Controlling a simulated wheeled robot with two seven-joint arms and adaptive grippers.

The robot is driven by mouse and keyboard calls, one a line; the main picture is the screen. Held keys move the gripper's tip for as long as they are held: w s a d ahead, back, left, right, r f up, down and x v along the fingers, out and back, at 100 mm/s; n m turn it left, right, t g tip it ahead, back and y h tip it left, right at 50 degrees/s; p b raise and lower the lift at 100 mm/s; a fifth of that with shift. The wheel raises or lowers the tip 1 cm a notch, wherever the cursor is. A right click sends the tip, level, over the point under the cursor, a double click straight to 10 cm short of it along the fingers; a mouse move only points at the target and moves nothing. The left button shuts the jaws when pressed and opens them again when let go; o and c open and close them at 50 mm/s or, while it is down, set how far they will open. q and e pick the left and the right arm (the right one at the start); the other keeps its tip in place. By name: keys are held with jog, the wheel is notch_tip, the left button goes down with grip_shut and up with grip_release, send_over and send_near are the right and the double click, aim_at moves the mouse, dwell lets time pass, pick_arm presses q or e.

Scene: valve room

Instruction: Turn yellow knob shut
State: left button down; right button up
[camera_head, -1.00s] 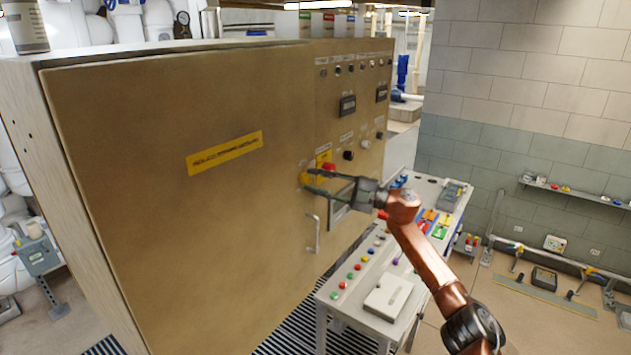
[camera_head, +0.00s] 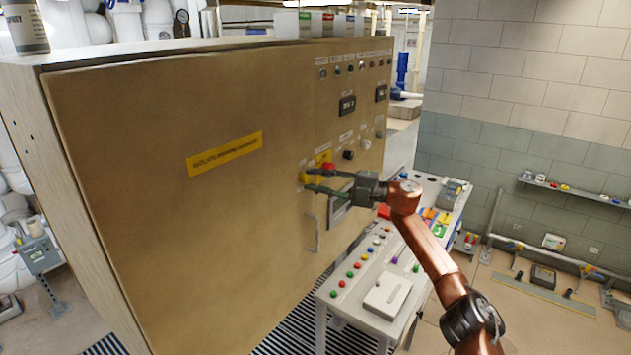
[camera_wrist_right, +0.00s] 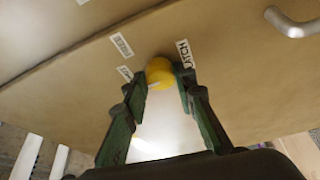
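The yellow knob (camera_head: 305,177) sits on the front of the tan cabinet (camera_head: 200,230), beside a red button on a yellow plate (camera_head: 327,166). In the right wrist view the knob (camera_wrist_right: 160,73) is round and lies between the fingertips of my right gripper (camera_wrist_right: 161,88). The green fingers stand apart, one on each side, very close to the knob; I cannot tell whether they touch it. In the head view my right gripper (camera_head: 309,180) reaches in from the right, its fingertips at the knob and partly covering it. My left gripper is not in view.
A metal door handle (camera_head: 312,232) is below the knob. A white console (camera_head: 372,270) with coloured buttons stands under my right arm. A grey-tiled wall (camera_head: 550,140) with a shelf is at the right.

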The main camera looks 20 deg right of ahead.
jog(key=o, duration=0.5)
jog(key=shift+c, duration=0.2)
jog(key=v, duration=1.2)
jog(key=shift+a+f, duration=0.1)
